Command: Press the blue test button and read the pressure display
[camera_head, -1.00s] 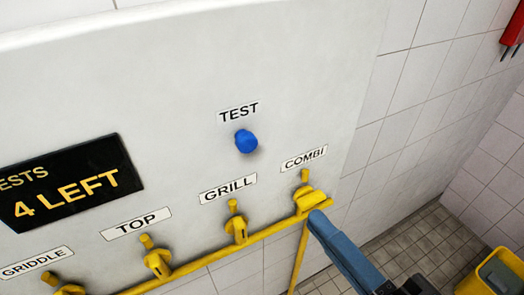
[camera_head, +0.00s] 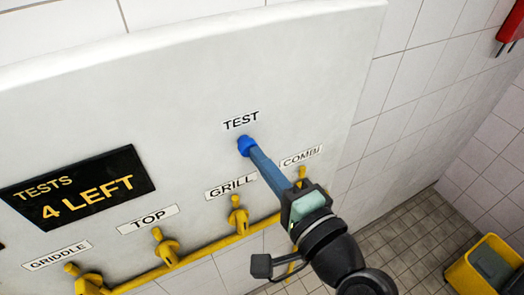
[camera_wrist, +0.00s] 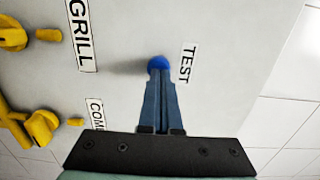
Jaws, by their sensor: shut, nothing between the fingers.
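The blue test button (camera_head: 243,145) sits on the white panel under a label reading TEST. My gripper (camera_head: 254,153) is shut and empty, and its blue fingertips are at the button, covering part of it. In the wrist view the button (camera_wrist: 158,63) shows just beyond the shut fingertips (camera_wrist: 158,74). Whether the tips touch it or stop just short, I cannot tell. The black display (camera_head: 78,188) at the left reads TESTS 4 LEFT in yellow. No pressure figure shows on it.
Yellow valves on a yellow pipe (camera_head: 205,253) run below the button, labelled GRIDDLE, TOP, GRILL and COMBI. My arm covers much of the COMBI valve. A yellow bin (camera_head: 462,277) stands on the tiled floor at the lower right. A red object (camera_head: 510,22) hangs at the upper right.

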